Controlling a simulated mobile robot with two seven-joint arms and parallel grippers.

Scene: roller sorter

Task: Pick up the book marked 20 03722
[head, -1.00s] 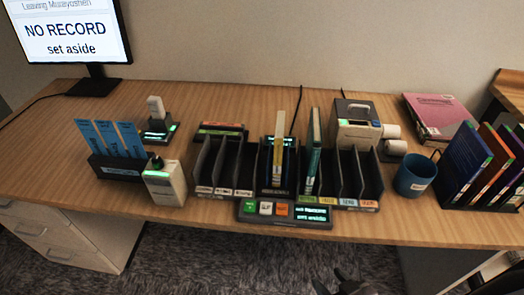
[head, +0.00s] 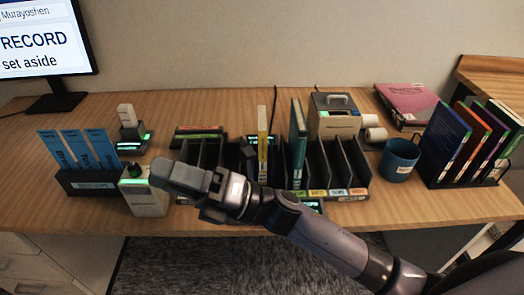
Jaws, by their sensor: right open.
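I cannot read the number 20 03722 on any book. A thin cream and yellow book (head: 262,145) and a teal book (head: 298,145) stand upright in the black slotted sorter (head: 348,160). Blue, orange and purple books and a dark one (head: 445,143) lean in a rack at the right. A pink book (head: 408,104) lies flat at the back right. My right gripper (head: 166,174) is open and appears empty, left of the sorter's middle, over or by the white handheld device (head: 146,195). Its arm hides the sorter's front left and most of the control panel. My left gripper is out of view.
A blue mug (head: 399,160) stands between sorter and rack. A grey-white boxy machine (head: 333,116) stands behind the sorter. Blue cards stand in a black holder (head: 88,181) at the left, beside a small dock (head: 130,128). A monitor (head: 40,45) reads "set aside". The front right desk is clear.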

